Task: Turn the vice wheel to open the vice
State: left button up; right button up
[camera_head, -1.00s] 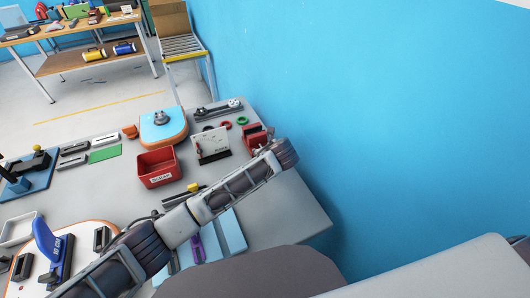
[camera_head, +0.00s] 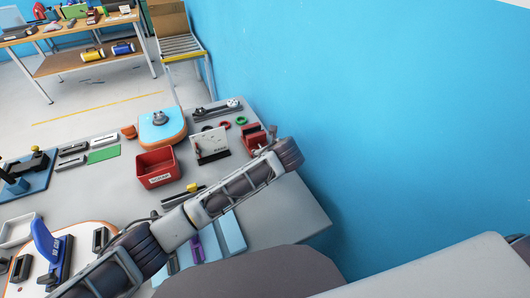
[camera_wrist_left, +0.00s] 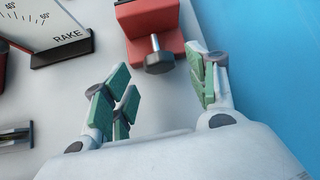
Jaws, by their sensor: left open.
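The red vice (camera_head: 254,138) stands near the right edge of the workbench, partly hidden behind my left arm in the head view. In the left wrist view the vice (camera_wrist_left: 150,17) is at the top, and its dark round wheel (camera_wrist_left: 160,62) on a metal screw faces my gripper. My left gripper (camera_wrist_left: 163,85) is open, with green-padded fingers on either side of the wheel's line. The wheel looks between or just beyond the fingertips; I cannot tell if they touch it. My right gripper is not in view.
A white board marked RAKE (camera_head: 211,144) stands left of the vice, with a red bin (camera_head: 157,167) farther left. Red and green rings (camera_head: 240,121) lie behind. The blue wall (camera_head: 380,120) is close on the right.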

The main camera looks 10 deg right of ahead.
pick_arm(q)
jog(key=v, duration=0.8)
dwell(0.4)
